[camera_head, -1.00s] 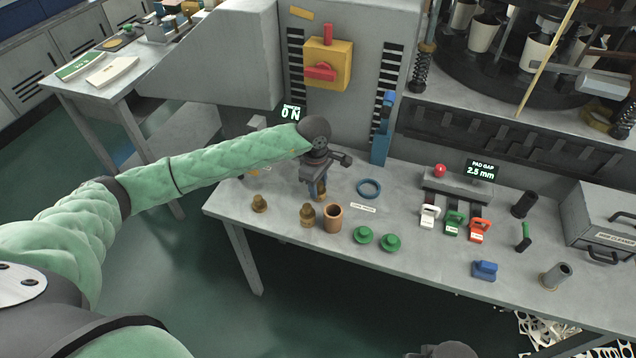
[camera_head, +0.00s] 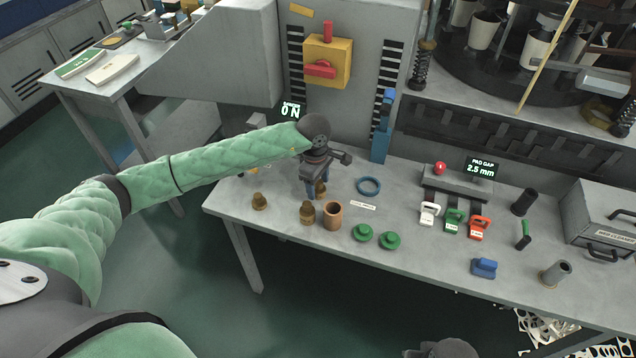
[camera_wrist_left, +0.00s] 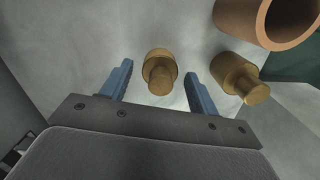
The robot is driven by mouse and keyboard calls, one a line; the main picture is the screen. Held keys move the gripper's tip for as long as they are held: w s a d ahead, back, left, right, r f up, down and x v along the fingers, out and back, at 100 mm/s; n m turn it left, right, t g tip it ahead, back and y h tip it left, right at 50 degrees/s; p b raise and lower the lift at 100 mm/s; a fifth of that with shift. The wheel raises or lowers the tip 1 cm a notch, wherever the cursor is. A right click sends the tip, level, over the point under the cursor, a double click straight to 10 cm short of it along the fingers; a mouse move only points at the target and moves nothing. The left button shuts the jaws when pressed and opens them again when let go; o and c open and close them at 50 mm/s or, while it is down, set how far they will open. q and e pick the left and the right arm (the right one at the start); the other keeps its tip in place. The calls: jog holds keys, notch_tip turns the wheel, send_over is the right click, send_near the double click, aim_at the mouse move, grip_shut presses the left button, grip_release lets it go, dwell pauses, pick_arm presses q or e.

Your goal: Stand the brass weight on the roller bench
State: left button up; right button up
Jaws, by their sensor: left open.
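Several small brass weights stand on the grey bench (camera_head: 285,231). My left gripper (camera_head: 317,194) reaches down from above, its blue fingers open on either side of one brass weight (camera_head: 321,187). In the left wrist view this weight (camera_wrist_left: 160,72) stands between the spread fingers, with a visible gap on each side. A second, larger-looking brass weight (camera_head: 307,213) stands outside the fingers, beside a copper-coloured cup (camera_head: 333,216). A third brass weight (camera_head: 259,201) stands to the left.
Two green knobbed pieces (camera_head: 363,232) and a blue ring (camera_head: 369,186) lie to the right of the weights. White, green and red gauge pieces (camera_head: 479,228) stand before a pad gap display (camera_head: 480,168). The bench's front middle is clear.

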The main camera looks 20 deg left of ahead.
pick_arm(q)
jog(key=shift+r+b, duration=0.3)
jog(key=shift+a+r+b, duration=0.1)
jog(key=shift+r+b, duration=0.2)
jog(key=shift+r, duration=0.55)
notch_tip(320, 180, up, 10)
jog(key=b, duration=0.2)
jog(key=shift+a+b, duration=0.25)
jog(key=shift+b, duration=0.05)
pick_arm(e)
jog(key=a, duration=0.1)
jog(key=a+f, duration=0.1)
jog(key=a+t+y, duration=0.1)
jog(key=shift+w+f, duration=0.2)
jog(key=shift+w, duration=0.1)
pick_arm(q)
jog(key=shift+w+f, duration=0.1)
